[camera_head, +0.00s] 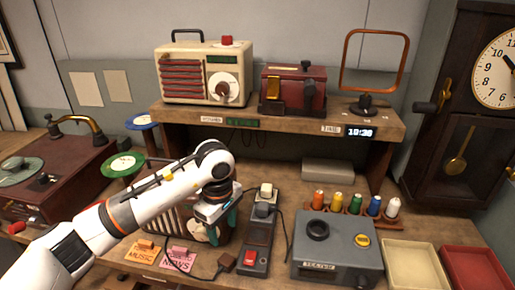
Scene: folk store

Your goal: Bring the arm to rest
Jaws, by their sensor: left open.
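My left arm (150,200), white with orange bands, reaches in from the left over the bench, bent at the wrist. My left gripper (214,232) points down in front of a cream and red radio (160,224) on the bench and is open. Nothing shows held in it. The arm hides much of this radio, and I cannot tell whether the fingers touch it. My right gripper is not in view.
A power strip (257,240) with a red switch and cables lies right of my gripper. A grey machine (335,252), colored spools (337,201) and two trays (415,265) stand farther right. A turntable (55,170) is left. A shelf (275,121) crosses behind.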

